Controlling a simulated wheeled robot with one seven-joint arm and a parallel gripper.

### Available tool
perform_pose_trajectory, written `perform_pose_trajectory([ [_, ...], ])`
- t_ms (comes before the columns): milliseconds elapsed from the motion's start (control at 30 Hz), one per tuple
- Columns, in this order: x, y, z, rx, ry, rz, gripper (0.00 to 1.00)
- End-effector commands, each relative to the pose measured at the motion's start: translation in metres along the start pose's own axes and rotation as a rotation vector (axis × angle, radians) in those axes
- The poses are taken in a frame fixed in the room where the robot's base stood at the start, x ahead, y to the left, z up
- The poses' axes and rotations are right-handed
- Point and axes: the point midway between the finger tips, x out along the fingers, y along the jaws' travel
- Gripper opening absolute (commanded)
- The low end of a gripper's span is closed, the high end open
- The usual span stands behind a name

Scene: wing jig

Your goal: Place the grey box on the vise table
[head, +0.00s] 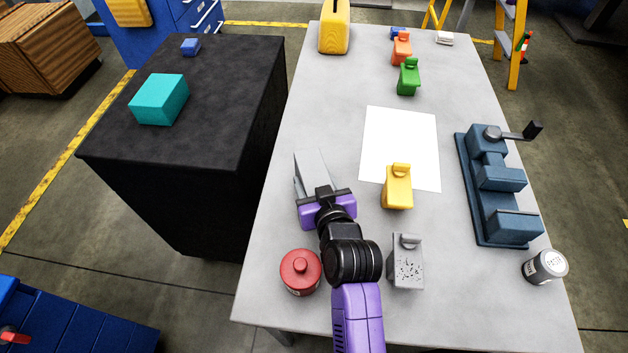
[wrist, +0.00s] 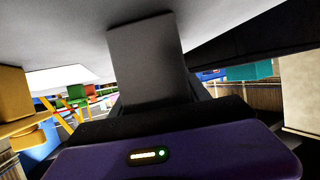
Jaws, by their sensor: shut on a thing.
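The grey box (head: 312,168) is a plain block near the left edge of the grey vise table (head: 335,105). My gripper (head: 322,195) comes from the front and is shut on the near end of the box. In the wrist view the box (wrist: 147,60) sticks out from the dark jaws, with the pale tabletop (wrist: 60,30) above it in an upside-down picture. The box is at or very close to the tabletop; I cannot tell whether it touches. The blue vise (head: 497,185) stands at the table's right side.
A white sheet (head: 400,148) and a yellow container (head: 397,187) lie right of the gripper. A red can (head: 300,271) and a speckled grey container (head: 407,262) flank my arm. A black table (head: 230,85) with a teal box (head: 158,99) stands left, across a gap.

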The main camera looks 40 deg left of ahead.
Motion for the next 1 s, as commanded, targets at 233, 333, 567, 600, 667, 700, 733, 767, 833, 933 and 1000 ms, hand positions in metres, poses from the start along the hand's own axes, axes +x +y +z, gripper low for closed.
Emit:
perform_pose_trajectory([
  [233, 0.001, 0.0, 0.002, 0.0, 0.0, 0.0, 0.76],
  [333, 0.001, 0.0, 0.002, 0.0, 0.0, 0.0, 0.76],
  [567, 0.0, 0.0, -0.001, 0.0, 0.0, 0.0, 0.76],
  [600, -0.001, 0.0, -0.003, 0.0, 0.0, 0.0, 0.76],
  [667, -0.006, 0.0, 0.0, 0.0, -0.001, 0.0, 0.76],
  [700, -0.011, 0.001, 0.0, 0.0, 0.0, 0.001, 0.76],
  [733, -0.015, 0.001, 0.001, 0.0, -0.001, 0.001, 0.76],
  [767, -0.02, 0.001, 0.0, 0.0, 0.0, 0.002, 0.76],
  [833, -0.033, 0.001, 0.001, 0.0, -0.001, 0.001, 0.76],
  [933, -0.053, 0.001, 0.0, 0.001, 0.0, 0.002, 0.76],
  [1000, -0.067, 0.001, 0.001, 0.001, -0.001, 0.002, 0.76],
])
